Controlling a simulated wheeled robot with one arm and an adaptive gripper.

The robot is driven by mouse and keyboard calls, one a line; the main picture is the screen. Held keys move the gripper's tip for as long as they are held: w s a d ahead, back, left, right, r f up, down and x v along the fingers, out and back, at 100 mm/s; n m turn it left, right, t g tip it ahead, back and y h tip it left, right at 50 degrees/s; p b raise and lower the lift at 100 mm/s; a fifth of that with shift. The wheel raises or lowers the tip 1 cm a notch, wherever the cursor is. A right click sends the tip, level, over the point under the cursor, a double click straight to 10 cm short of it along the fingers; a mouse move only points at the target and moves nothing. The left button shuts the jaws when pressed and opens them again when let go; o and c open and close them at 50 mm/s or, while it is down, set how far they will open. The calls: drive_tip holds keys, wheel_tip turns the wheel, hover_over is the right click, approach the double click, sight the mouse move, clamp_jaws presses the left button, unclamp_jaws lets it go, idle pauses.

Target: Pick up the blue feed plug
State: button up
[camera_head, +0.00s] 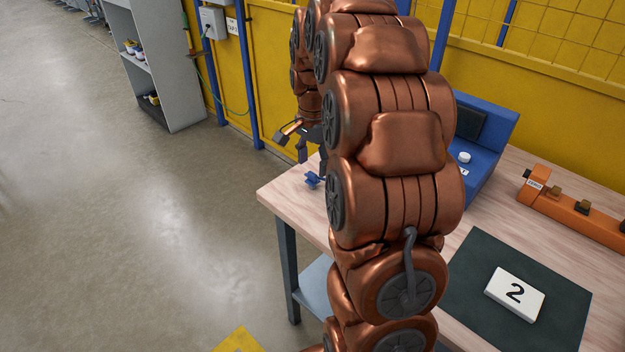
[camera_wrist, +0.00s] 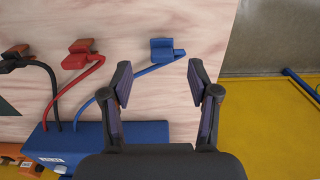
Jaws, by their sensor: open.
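The blue feed plug (camera_wrist: 162,50) lies on the wooden table top in the wrist view, a blue cable running from it toward a blue box (camera_wrist: 85,148). In the head view the plug (camera_head: 313,180) shows near the table's far left corner, partly beside my arm. My gripper (camera_wrist: 160,80) is open and empty. Its two fingers point toward the plug, which appears just beyond the fingertips and between their lines. In the head view my gripper (camera_head: 292,147) is above and slightly left of the plug. The exact height gap cannot be told.
A red plug (camera_wrist: 80,47) and an orange-and-black plug (camera_wrist: 16,53) lie left of the blue one, with cables. A yellow fence stands behind.

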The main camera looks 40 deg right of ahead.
sight(312, 173)
wheel_tip(312, 173, down, 4)
drive_tip(key=shift+w+f+p, duration=0.15)
drive_tip(key=shift+f+p, duration=0.1)
drive_tip(key=shift+p, duration=0.05)
drive_tip(key=shift+c, duration=0.2)
clamp_jaws()
